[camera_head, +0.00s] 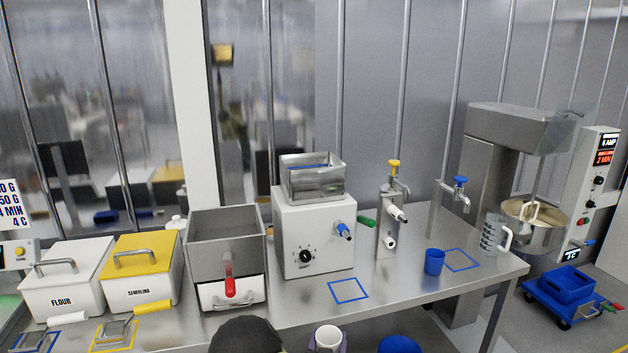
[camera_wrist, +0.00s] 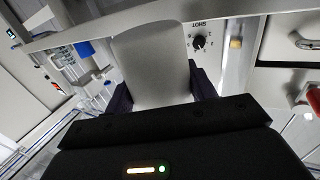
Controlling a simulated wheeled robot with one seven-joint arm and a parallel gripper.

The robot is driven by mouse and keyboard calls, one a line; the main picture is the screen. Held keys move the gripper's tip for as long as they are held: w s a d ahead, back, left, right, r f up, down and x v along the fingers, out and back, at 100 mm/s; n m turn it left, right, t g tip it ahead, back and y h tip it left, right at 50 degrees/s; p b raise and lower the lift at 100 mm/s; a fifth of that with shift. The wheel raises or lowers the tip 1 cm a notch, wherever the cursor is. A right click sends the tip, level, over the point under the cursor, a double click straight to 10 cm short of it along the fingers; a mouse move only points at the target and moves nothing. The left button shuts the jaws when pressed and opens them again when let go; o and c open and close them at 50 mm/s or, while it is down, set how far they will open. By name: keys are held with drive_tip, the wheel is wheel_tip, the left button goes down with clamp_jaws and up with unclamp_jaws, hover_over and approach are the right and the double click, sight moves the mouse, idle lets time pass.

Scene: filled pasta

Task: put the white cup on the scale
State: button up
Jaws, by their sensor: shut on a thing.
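The white cup (camera_head: 328,338) is upright at the bottom edge of the head view, in front of the steel table. My gripper (camera_head: 328,347) is shut on it, with a dark finger on each side. In the wrist view the cup (camera_wrist: 150,62) fills the space between the fingers of my gripper (camera_wrist: 160,90). The scale cannot be made out for certain. A device with a display and a yellow button (camera_head: 16,255), cut off at the left edge, may be part of it.
The steel table (camera_head: 400,290) holds a flour bin (camera_head: 65,290), a semolina bin (camera_head: 140,285), a steel hopper with drawer (camera_head: 225,240), a white dosing machine (camera_head: 313,235), taps (camera_head: 390,225), a blue cup (camera_head: 434,262) and a measuring jug (camera_head: 492,235). A blue-outlined square (camera_head: 348,290) is empty.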

drive_tip(key=s+d+f+n+y+p, duration=0.1)
drive_tip(key=s+d+f+y+p, duration=0.1)
drive_tip(key=s+d+f, duration=0.8)
wheel_tip(320, 180, down, 3)
drive_tip(key=shift+s+d+f+n+y+p, duration=0.2)
drive_tip(key=shift+s+d+n+y+p, duration=0.15)
drive_tip(key=shift+d+p, duration=0.35)
drive_tip(key=shift+w, duration=0.1)
